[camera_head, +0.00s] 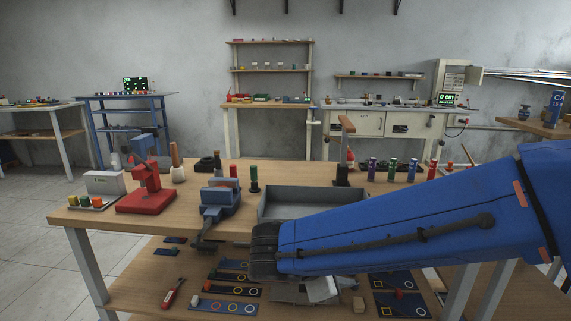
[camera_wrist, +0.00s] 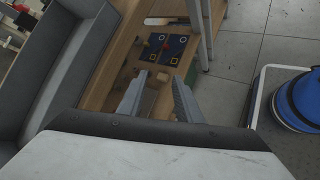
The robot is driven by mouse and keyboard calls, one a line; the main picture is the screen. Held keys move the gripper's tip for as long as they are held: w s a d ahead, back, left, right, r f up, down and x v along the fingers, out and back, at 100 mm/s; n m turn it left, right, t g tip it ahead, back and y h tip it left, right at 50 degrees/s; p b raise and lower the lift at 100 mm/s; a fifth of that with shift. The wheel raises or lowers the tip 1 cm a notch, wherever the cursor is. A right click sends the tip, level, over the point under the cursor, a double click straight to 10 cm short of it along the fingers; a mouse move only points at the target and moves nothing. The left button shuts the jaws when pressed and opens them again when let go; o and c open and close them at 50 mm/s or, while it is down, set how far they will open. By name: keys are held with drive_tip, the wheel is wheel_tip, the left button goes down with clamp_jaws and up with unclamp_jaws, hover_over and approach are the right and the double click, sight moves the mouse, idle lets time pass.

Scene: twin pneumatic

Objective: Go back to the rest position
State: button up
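My gripper (camera_wrist: 160,78) shows in the wrist view with its two grey fingers apart and nothing held between them. A small wooden block shows beyond the fingertips, on the lower shelf. In the head view my blue arm reaches in from the right, and my gripper (camera_head: 308,291) hangs low in front of the workbench (camera_head: 120,218), below the tabletop edge. The arm hides part of the bench's front edge and lower shelf. The fingertips are hard to make out in the head view.
A grey tray (camera_head: 315,203) stands on the bench just behind my arm; its wall (camera_wrist: 62,62) is at left in the wrist view. A red press (camera_head: 148,192) and blue vise (camera_head: 219,201) stand left. The lower shelf holds several dark mats (camera_head: 232,305). Floor is clear at left.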

drive_tip(key=s+d+f+m+g+y, duration=0.1)
drive_tip(key=s+d+m+y, duration=0.6)
drive_tip(key=s+d+m, duration=0.7)
drive_tip(key=d+f+m, duration=0.1)
drive_tip(key=d+m, duration=0.1)
drive_tip(key=m, duration=0.2)
drive_tip(key=shift+s+g+y, duration=0.3)
drive_tip(key=shift+s+g, duration=0.05)
drive_tip(key=shift+g, duration=0.05)
